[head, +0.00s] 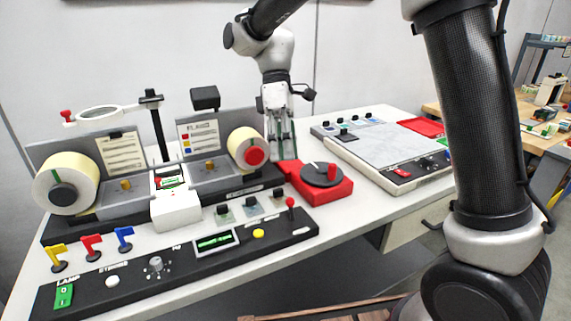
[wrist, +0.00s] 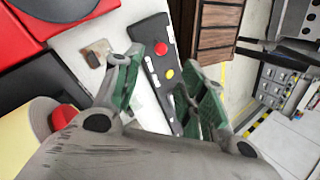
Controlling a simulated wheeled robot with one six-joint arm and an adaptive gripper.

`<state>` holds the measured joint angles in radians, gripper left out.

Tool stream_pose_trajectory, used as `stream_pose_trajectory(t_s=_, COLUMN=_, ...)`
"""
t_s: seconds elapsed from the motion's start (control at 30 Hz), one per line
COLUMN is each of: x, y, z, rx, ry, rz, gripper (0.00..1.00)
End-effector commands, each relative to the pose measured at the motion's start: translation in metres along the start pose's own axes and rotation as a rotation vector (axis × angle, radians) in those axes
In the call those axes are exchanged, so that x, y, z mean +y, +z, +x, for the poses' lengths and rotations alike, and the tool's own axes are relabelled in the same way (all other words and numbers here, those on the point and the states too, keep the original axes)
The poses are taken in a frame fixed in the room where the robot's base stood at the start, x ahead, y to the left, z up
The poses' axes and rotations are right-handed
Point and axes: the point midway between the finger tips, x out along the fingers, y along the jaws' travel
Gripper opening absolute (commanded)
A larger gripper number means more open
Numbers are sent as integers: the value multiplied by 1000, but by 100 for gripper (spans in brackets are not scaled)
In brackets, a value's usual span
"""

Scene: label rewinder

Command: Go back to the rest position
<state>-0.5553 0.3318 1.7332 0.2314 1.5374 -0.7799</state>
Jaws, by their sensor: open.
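My gripper (head: 281,143) hangs pointing down in the head view, just right of the roll with the red hub (head: 255,155) and behind the red base with the dark round disc (head: 321,174). In the wrist view my gripper (wrist: 155,95) has its green-padded fingers apart with nothing between them. The label rewinder holds a large cream roll (head: 66,183) at left and the smaller roll at right. A white block with a small green display (head: 175,208) stands between them. The wrist view shows part of the red base (wrist: 20,35) at upper left.
A dark control panel (head: 180,262) with a lamp switch, knob and red-topped lever runs along the table front. Yellow, red and blue flags (head: 91,242) stand at left. A ring magnifier (head: 97,113) rises behind. A grey-topped unit (head: 385,146) with a red tray (head: 421,126) is at right.

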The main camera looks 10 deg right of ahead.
Motion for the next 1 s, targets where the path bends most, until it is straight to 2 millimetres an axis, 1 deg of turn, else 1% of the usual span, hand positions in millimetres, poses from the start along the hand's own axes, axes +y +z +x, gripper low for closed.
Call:
stream_pose_trajectory(t_s=0.3, x=0, y=0, z=-1, rx=-1, ry=-1, rz=5, gripper=41)
stream_pose_trajectory(t_s=0.37, x=1, y=0, z=-1, rx=2, ry=2, rz=28, gripper=41)
stream_pose_trajectory(t_s=0.47, x=9, y=-6, z=0, rx=27, ry=35, rz=120, gripper=41)
stream_pose_trajectory(t_s=0.53, x=18, y=-2, z=17, rx=28, ry=59, rz=231, gripper=41)
stream_pose_trajectory(t_s=0.57, x=20, y=4, z=25, rx=32, ry=76, rz=286, gripper=41)
stream_pose_trajectory(t_s=0.63, x=18, y=26, z=29, rx=73, ry=127, rz=406, gripper=41)
stream_pose_trajectory(t_s=0.77, x=16, y=70, z=27, rx=167, ry=196, rz=573, gripper=41)
stream_pose_trajectory(t_s=0.87, x=10, y=109, z=26, rx=252, ry=244, rz=693, gripper=41)
stream_pose_trajectory(t_s=0.9, x=6, y=126, z=26, rx=290, ry=264, rz=742, gripper=41)
stream_pose_trajectory(t_s=0.97, x=0, y=154, z=27, rx=354, ry=294, rz=816, gripper=41)
stream_pose_trajectory(t_s=1.0, x=-5, y=173, z=29, rx=399, ry=316, rz=866, gripper=41)
